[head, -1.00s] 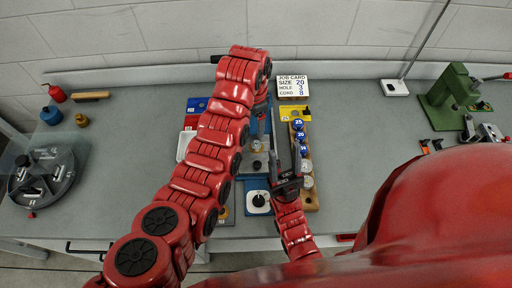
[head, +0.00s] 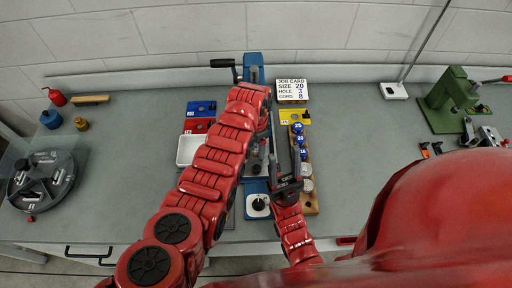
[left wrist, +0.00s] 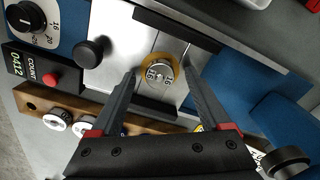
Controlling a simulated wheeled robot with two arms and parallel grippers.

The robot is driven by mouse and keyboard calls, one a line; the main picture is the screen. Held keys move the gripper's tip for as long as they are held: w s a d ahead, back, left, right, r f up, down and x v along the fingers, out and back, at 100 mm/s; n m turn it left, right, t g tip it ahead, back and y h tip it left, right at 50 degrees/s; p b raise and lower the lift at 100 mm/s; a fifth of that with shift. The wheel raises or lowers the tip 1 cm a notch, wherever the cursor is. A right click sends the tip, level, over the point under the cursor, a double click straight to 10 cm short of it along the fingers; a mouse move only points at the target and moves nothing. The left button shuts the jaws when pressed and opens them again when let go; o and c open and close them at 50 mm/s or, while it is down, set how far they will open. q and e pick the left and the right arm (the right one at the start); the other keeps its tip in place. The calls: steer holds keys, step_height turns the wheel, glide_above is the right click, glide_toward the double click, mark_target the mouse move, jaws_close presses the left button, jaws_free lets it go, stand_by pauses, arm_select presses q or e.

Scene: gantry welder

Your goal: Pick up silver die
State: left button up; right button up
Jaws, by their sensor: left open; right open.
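In the left wrist view a small round silver die (left wrist: 160,72) marked 16 sits in a brass-coloured ring on a bright metal plate. My left gripper (left wrist: 159,69) is open, with its fingertips on either side of the die in that view. I cannot tell its height above the die. In the head view the left gripper is mostly hidden behind my red arm. My right gripper (head: 286,150) is open over the bench, between the blue machine (head: 255,187) and the wooden rack (head: 311,205). Silver-topped pieces (head: 307,185) stand at the rack's front end, blue-topped ones behind.
A black knob (left wrist: 91,52) stands on the plate, and a counter box (left wrist: 35,68) is beside it. Blue (head: 201,107) and red trays and a white tray (head: 188,150) lie left of the machine. A job card (head: 292,90) stands behind.

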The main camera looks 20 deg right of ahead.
arm_select(q)
steer(key=shift+f, duration=0.15)
jaws_close()
stand_by(0.4)
